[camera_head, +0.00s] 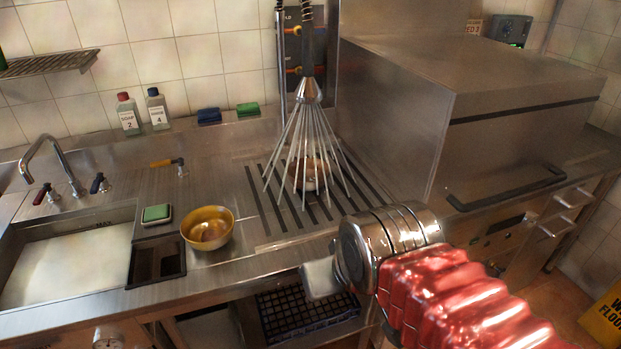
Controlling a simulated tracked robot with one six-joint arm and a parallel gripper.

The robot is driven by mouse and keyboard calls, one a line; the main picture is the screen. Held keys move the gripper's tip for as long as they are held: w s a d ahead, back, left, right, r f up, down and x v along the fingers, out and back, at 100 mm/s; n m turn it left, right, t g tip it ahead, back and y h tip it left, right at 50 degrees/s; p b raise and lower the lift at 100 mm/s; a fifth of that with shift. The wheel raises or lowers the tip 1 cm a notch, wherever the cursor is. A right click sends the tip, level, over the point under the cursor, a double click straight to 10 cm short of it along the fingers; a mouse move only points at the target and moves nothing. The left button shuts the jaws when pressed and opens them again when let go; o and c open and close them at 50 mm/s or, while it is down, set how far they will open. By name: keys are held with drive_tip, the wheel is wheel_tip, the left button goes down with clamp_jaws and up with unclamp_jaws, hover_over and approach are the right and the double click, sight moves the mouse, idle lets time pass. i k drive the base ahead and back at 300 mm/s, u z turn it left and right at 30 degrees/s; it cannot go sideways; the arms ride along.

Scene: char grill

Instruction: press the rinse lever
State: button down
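A small lever with a yellow-orange handle (163,163) stands on the steel counter behind the bowls; its handle points left and lies nearly level. I take it for the rinse lever. A hanging spray head (308,91) is at the upper middle, with pale streaks like water jets fanning down from it. A brown-and-white dish (311,178) is beneath, partly hidden by the streaks. My gripper (319,279) is at the counter's front edge, right of and nearer than the lever, well apart from it. Only a pale fingertip shows, so its opening is unclear.
A yellow bowl (208,229) and a green sponge (156,213) are between the counter edge and the lever. A sink (66,268) with a tap (60,160) is left. A large steel hood machine (470,110) blocks the right.

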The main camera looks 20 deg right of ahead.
sight(180, 160)
drive_tip(key=u, duration=0.05)
drive_tip(key=i, duration=1)
drive_tip(key=z, duration=0.1)
drive_tip(key=k, duration=0.5)
drive_tip(key=u, duration=0.35)
drive_tip(key=i, duration=0.45)
drive_tip(key=u, duration=0.15)
